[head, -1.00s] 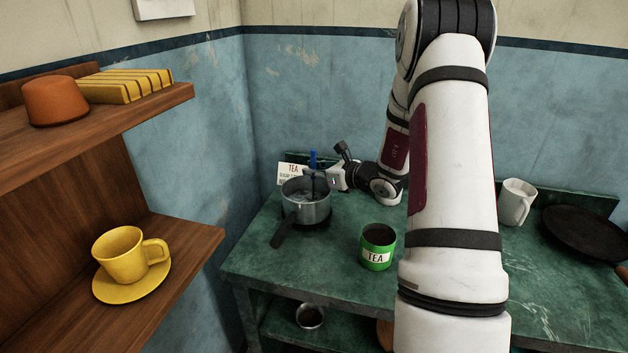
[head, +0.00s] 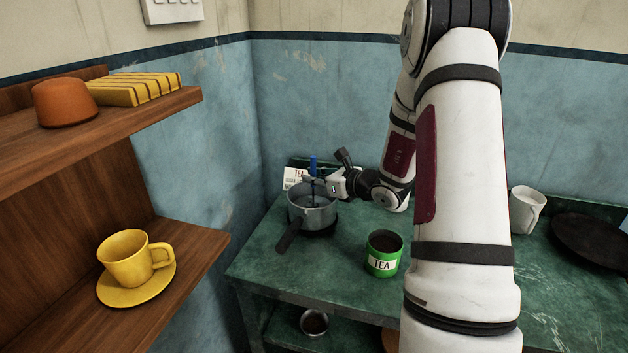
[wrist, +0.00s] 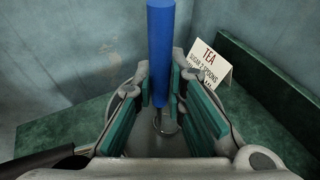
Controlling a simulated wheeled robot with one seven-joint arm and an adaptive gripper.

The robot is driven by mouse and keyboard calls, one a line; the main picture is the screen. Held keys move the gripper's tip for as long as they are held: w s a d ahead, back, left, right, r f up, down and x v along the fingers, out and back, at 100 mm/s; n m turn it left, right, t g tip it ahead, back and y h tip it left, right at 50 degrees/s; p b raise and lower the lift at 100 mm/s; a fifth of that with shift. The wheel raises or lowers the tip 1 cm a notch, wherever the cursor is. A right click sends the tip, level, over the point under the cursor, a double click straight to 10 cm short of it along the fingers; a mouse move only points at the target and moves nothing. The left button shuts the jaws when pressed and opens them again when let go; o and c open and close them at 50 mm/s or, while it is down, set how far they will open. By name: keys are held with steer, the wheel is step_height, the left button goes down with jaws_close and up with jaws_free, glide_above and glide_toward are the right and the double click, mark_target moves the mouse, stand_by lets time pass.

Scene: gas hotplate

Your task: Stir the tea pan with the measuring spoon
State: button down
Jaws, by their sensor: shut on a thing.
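The tea pan (head: 312,216), a grey metal pan with a dark handle, stands at the far left of the green table. My gripper (head: 316,184) is over the pan's rim, shut on the measuring spoon. The spoon's blue handle (head: 313,165) stands upright above the fingers and shows large in the wrist view (wrist: 160,50). The spoon's lower end reaches down into the pan between the teal finger pads; its bowl is mostly hidden. The wrist view shows little of the pan, behind the fingers.
A white TEA card (head: 295,178) stands behind the pan. A green TEA tin (head: 383,262) is to the pan's right, nearer. A white mug (head: 526,209) and a dark frying pan (head: 592,243) are farther right. A wooden shelf (head: 190,262) with a yellow cup is at left.

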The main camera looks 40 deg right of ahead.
mark_target(313, 157)
steer(key=shift+r+p, duration=1.6)
steer(key=shift+r, duration=1.95)
steer(key=shift+s+a+f+b, duration=0.1)
steer(key=shift+f+b, duration=0.1)
steer(key=shift+b, duration=0.3)
